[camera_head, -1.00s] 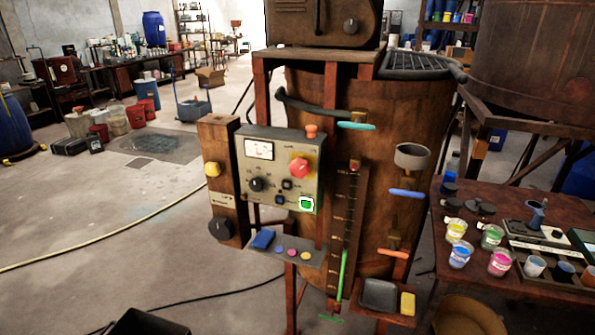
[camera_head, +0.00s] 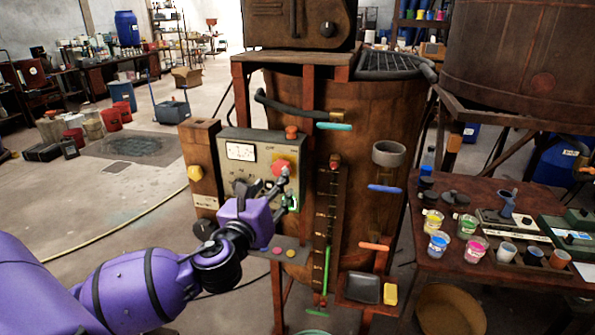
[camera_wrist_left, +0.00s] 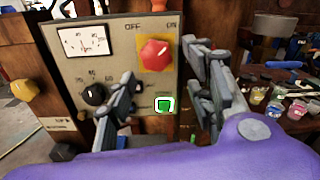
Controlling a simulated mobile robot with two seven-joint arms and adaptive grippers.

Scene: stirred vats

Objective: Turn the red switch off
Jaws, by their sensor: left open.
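The red switch (camera_head: 281,166) is a faceted knob on a yellow plate at the upper right of the grey control panel (camera_head: 233,137). In the left wrist view the red switch (camera_wrist_left: 154,54) shows whole, below the printed words OFF and ON. I cannot tell surely which word it points to. My left gripper (camera_head: 268,186) is in front of the panel and partly covers it. Its fingers are open and empty in the left wrist view (camera_wrist_left: 163,78), one on each side of the switch, apparently short of it. My right gripper is out of view.
A lit green button (camera_wrist_left: 164,104) sits below the switch and a black dial (camera_wrist_left: 93,94) to its left. An orange-red button (camera_head: 291,131) tops the panel. A yellow knob (camera_head: 195,173) is on the left post. Coloured handles (camera_head: 385,188) stick out from the rusty vat at right.

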